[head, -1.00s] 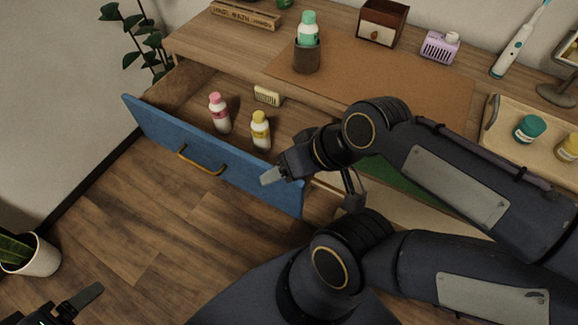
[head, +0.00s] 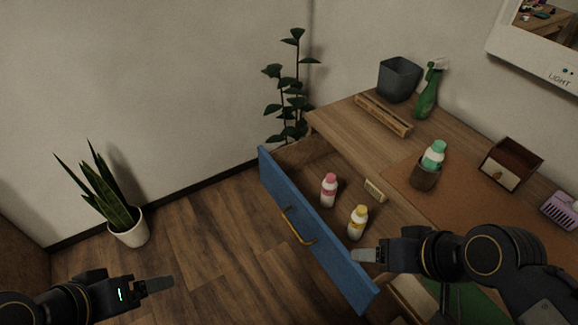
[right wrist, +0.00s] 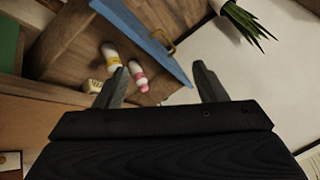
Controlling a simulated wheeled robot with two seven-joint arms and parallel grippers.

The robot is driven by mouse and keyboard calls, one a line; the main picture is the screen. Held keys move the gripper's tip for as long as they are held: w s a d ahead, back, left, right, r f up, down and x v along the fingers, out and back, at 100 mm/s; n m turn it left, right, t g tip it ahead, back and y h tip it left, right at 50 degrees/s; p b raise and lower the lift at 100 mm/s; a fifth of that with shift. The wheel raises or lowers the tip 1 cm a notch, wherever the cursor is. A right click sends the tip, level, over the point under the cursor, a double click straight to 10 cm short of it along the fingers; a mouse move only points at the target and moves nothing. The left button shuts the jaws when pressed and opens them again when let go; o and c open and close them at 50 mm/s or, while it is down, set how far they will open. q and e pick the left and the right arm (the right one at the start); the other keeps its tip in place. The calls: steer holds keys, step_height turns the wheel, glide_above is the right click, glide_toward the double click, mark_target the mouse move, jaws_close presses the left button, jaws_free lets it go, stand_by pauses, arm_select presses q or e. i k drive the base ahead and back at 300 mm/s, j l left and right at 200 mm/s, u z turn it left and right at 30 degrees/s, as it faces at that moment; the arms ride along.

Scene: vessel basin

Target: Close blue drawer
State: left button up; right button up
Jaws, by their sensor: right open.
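The blue drawer (head: 315,232) is pulled open from the wooden cabinet, with a brass handle (head: 297,226) on its front. A pink-capped bottle (head: 328,191), a yellow-capped bottle (head: 357,223) and a small cream block (head: 375,190) are in or beside its interior. My right gripper (head: 366,255) is over the near end of the drawer, close to the blue front. In the right wrist view its fingers (right wrist: 160,85) are spread and empty, with the blue front (right wrist: 146,38) beyond them. My left gripper (head: 155,285) is over the floor at lower left, away from the drawer; its jaw opening is unclear.
A potted snake plant (head: 127,228) stands on the floor at left. A leafy plant (head: 288,95) stands behind the cabinet corner. On the top are a grey bin (head: 399,80), green spray bottle (head: 428,92), cup (head: 425,175) and wooden box (head: 511,163). Floor before the drawer is clear.

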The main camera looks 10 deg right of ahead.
mark_target(294, 175)
steer(key=k+l+u, duration=0.45)
steer(key=u, duration=0.25)
steer(key=k, duration=0.1)
